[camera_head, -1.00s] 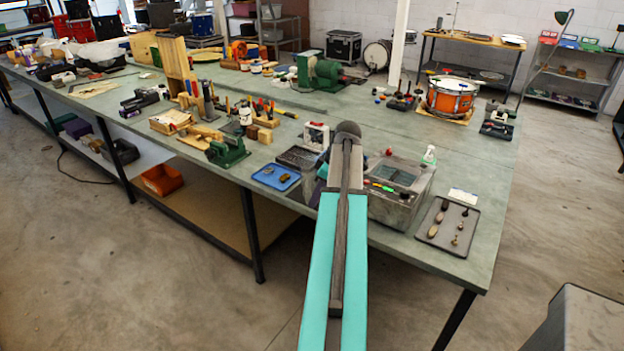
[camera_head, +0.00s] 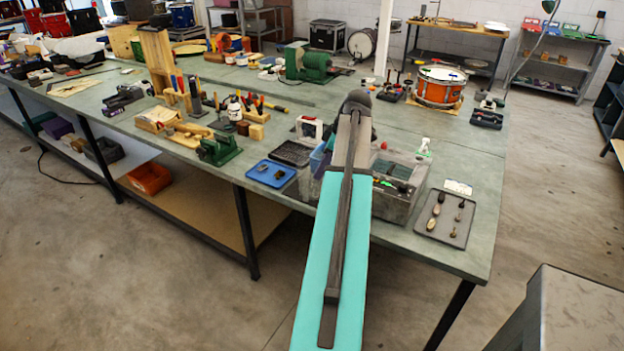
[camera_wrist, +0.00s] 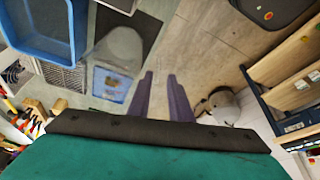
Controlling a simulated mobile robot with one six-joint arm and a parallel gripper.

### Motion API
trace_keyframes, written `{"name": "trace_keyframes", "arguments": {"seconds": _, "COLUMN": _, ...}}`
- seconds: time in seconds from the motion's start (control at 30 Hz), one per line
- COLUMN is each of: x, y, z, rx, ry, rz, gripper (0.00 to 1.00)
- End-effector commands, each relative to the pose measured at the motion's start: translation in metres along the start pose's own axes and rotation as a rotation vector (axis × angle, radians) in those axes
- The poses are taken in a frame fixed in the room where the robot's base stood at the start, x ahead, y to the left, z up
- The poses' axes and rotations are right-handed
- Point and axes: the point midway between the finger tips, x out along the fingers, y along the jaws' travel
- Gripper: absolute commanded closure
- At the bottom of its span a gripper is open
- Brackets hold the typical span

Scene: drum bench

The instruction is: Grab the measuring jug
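A translucent, pale vessel with a blue patch (camera_wrist: 118,50), apparently the measuring jug, shows left of my fingers in the wrist view. In the head view a bluish translucent bit (camera_head: 317,160) shows at the bench's front edge, beside my arm, which hides most of that spot. My gripper (camera_wrist: 160,76) has two purple fingers standing apart with nothing visible between them. The vessel is beside the fingers, not between them; I cannot tell how far off it is in depth. The fingers are hidden behind my arm in the head view.
A blue tray (camera_head: 261,164) and a dark mesh tray (camera_head: 291,153) lie left of my arm on the bench (camera_head: 340,92). A grey box-like unit (camera_head: 395,200) stands close on the right, with a grey tray of small parts (camera_head: 428,226) beyond it.

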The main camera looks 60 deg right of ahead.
Motion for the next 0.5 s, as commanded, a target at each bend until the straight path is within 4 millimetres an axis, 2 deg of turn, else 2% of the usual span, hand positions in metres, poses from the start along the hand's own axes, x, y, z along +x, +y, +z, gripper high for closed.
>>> {"name": "trace_keyframes", "arguments": {"seconds": 0.5, "x": 0.052, "y": -0.001, "z": 0.0, "rx": 0.001, "ry": -0.001, "rz": -0.002, "gripper": 0.81}}
